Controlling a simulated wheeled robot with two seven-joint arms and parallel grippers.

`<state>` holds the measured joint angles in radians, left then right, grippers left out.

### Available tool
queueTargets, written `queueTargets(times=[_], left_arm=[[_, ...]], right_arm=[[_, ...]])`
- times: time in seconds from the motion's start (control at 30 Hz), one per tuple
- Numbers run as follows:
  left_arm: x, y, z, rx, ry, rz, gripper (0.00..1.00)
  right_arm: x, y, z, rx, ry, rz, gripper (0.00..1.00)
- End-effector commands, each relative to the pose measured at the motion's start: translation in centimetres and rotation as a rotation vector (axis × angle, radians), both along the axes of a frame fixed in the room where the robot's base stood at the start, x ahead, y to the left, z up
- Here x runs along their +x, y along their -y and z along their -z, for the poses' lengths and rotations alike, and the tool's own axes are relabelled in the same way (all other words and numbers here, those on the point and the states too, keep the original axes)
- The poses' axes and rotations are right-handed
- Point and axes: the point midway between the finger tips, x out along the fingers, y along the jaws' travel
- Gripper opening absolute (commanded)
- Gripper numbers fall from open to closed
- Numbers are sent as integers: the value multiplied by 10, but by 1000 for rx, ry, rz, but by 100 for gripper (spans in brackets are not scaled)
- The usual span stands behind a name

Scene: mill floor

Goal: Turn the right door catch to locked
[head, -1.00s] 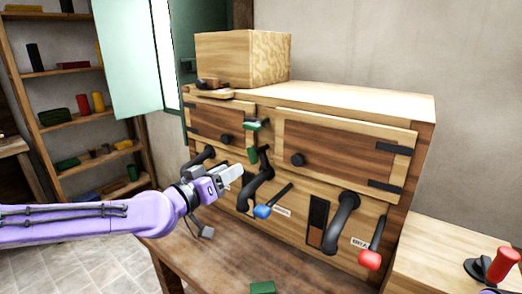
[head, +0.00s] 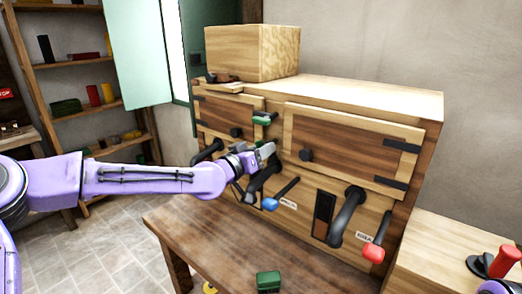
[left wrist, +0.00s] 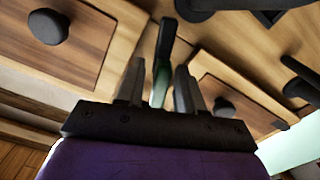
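Two wooden doors with black knobs face me, the left door (head: 228,112) and the right door (head: 345,140). A catch with a green handle (head: 262,119) sticks out sideways near the top between them. My left gripper (head: 268,150) is just below it, in front of the strip between the doors, and hides the lower catch there in the head view. In the left wrist view my left gripper (left wrist: 159,88) has its fingers apart, one on either side of a catch's green handle (left wrist: 160,80). Gaps show beside the handle. My right gripper is out of view.
Black curved pipes (head: 345,217), a blue-tipped lever (head: 272,203) and a red-tipped lever (head: 374,250) stick out below the doors. A wooden box (head: 250,55) stands on top. A green block (head: 268,281) lies on the front bench (head: 225,245).

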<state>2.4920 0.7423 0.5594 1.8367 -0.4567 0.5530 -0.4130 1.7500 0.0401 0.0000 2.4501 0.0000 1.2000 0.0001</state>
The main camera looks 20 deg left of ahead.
Motion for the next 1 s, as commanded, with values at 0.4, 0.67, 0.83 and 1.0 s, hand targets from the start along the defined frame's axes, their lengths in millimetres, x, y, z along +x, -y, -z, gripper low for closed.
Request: queueTargets(times=[0.4,0.67,0.83,1.0], left_arm=[[0,0,0,-18,-7,0,0],[0,-1,1,-130,-48,-1,0],[0,0,2,-263,-96,-1,0],[0,0,2,-416,-151,-1,0]], right_arm=[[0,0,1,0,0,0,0],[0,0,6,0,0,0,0],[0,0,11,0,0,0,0],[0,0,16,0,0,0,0]])
